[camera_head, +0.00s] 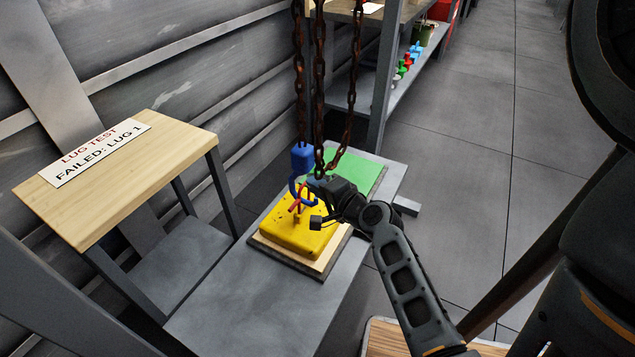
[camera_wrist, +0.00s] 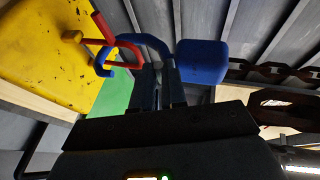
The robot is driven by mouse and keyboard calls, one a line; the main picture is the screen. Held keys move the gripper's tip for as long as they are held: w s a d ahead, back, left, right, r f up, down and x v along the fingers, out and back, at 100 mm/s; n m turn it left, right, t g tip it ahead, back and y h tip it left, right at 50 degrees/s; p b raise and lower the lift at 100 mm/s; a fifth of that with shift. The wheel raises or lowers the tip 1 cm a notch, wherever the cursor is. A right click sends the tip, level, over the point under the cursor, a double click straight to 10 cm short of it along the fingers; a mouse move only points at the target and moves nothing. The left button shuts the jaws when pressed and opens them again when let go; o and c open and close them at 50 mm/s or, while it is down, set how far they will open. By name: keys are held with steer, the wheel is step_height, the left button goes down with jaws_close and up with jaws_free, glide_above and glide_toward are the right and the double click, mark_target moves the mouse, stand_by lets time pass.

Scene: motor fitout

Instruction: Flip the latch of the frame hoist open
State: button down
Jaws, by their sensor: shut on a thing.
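The frame hoist's blue hook (camera_head: 293,188) hangs below a blue block (camera_head: 302,157) over a yellow block (camera_head: 290,235). A red latch (camera_head: 298,204) shows at the hook's mouth. In the wrist view the red latch (camera_wrist: 102,28) has an arm sticking out to the upper left, and the curved blue hook (camera_wrist: 150,42) passes beside the fingertips. My gripper (camera_head: 318,188) is at the hook's right side. In the wrist view my gripper (camera_wrist: 157,75) is shut, with the blue hook apparently between its fingers. The exact contact is partly hidden.
Rusty chains (camera_head: 319,80) hang close by the gripper. The yellow block lies on a wooden board on a grey bench (camera_head: 260,300), in front of a green panel (camera_head: 355,172). A wooden table (camera_head: 150,175) with a "LUG TEST" sign stands left. Open floor lies right.

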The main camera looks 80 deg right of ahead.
steer(key=p, duration=0.2)
steer(key=shift+w+r+p, duration=0.15)
steer(key=shift+r+p, duration=0.15)
steer(key=shift+r, duration=0.1)
steer(key=shift+f+g, duration=0.15)
steer(key=shift+g, duration=0.25)
steer(key=c, duration=1.2)
jaws_free()
steer(key=shift+o, duration=0.2)
steer(key=v, duration=0.7)
steer(key=shift+s, duration=0.4)
steer(key=shift+a, duration=0.15)
